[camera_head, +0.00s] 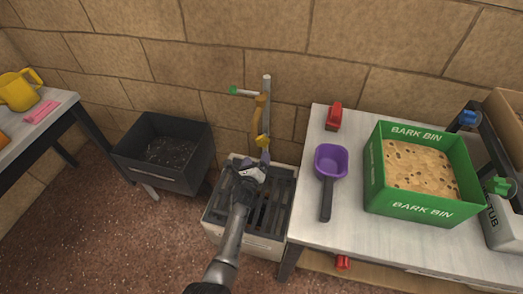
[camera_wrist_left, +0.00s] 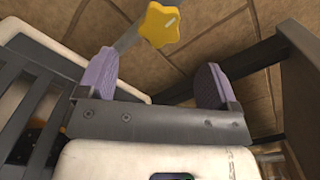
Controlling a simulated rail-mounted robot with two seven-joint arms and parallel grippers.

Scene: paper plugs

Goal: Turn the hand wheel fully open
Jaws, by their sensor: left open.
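The hand wheel is a yellow, star-shaped knob (camera_wrist_left: 163,25) with a pale mark on its face, at the top of the left wrist view. In the head view the yellow wheel (camera_head: 262,141) sits low on the grey standpipe (camera_head: 267,88), partly crowded by my gripper. My left gripper (camera_head: 264,158) is just below and in front of it. In the left wrist view the two purple-padded fingers (camera_wrist_left: 160,75) are spread apart with nothing between them, and the wheel appears beyond them, apart from the pads. My right gripper is not in view.
A slatted drain box (camera_head: 219,207) stands under my left arm. A black bin (camera_head: 150,178) is to its left. The right table (camera_head: 300,215) holds a purple scoop (camera_head: 331,161), a red object (camera_head: 334,116) and a green bark bin (camera_head: 411,208). A brick wall stands close behind the pipe.

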